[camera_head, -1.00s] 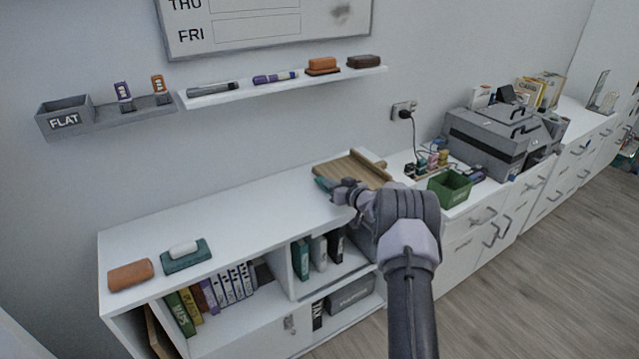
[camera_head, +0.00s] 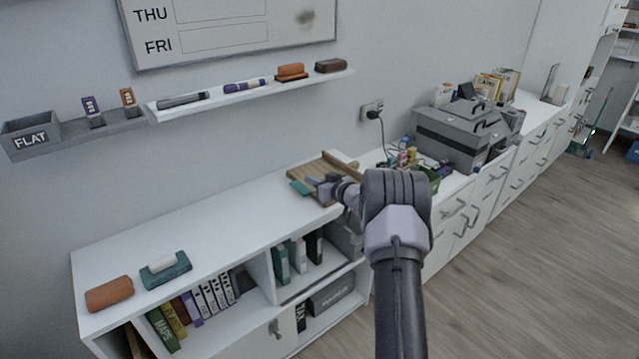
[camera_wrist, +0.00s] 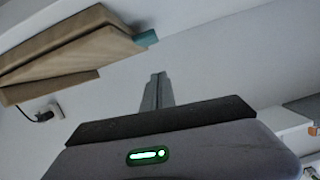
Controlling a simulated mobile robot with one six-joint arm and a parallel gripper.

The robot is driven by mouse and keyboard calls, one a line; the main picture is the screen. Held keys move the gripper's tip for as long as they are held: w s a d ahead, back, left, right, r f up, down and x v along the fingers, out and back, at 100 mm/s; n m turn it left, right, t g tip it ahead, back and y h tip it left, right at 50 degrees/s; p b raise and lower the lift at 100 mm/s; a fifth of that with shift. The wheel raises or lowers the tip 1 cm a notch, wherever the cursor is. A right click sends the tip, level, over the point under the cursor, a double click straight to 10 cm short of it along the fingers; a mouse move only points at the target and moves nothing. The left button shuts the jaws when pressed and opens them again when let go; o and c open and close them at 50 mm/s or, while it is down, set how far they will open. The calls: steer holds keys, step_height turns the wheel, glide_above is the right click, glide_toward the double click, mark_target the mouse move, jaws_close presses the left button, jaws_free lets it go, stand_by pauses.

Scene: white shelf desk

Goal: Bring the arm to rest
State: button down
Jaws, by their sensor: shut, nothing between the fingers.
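My gripper (camera_head: 324,188) is at the end of my outstretched arm, above the right end of the white shelf desk (camera_head: 190,232). In the wrist view its two fingers (camera_wrist: 156,88) lie together, shut, with nothing between them. A wooden tray-like board (camera_head: 338,172) lies behind the gripper on the desk, and its edge shows in the wrist view (camera_wrist: 62,48). A small teal object (camera_head: 301,187) shows beside the board and gripper; it also appears in the wrist view (camera_wrist: 146,38), apart from the fingers. My arm hides part of the desk's right end.
An orange block (camera_head: 108,293) and a teal eraser-like block (camera_head: 166,271) sit at the desk's left end. A wall ledge (camera_head: 250,93) holds markers and erasers. A green bin (camera_head: 432,176) and grey case (camera_head: 462,135) stand to the right. The desk's middle top is clear.

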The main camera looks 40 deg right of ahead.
steer(key=v, duration=0.5)
steer(key=s+a+r+g+y, duration=0.25)
steer(key=a+r, duration=0.25)
steer(key=a, duration=0.5)
steer(key=s+a+r+g+y, duration=0.1)
steer(key=s+a+r+y, duration=0.15)
steer(key=a+r, duration=0.55)
steer(key=s+a+r+g+y, duration=0.1)
steer(key=s+a+r+g, duration=0.2)
steer(key=a, duration=0.9)
steer(key=s+a+r+g+h, duration=0.1)
steer(key=s+a, duration=0.4)
steer(key=s, duration=0.3)
steer(key=s+a+r+g, duration=0.1)
steer(key=s+a+g, duration=0.1)
steer(key=s+a, duration=0.4)
steer(key=s+d+f+m+h, duration=0.1)
steer(key=s+m+h, duration=0.1)
steer(key=s, duration=0.6)
steer(key=s+d+f+m+h, duration=0.1)
steer(key=s+m+h, duration=0.1)
steer(key=s, duration=0.7)
steer(key=shift+f+p, duration=0.4)
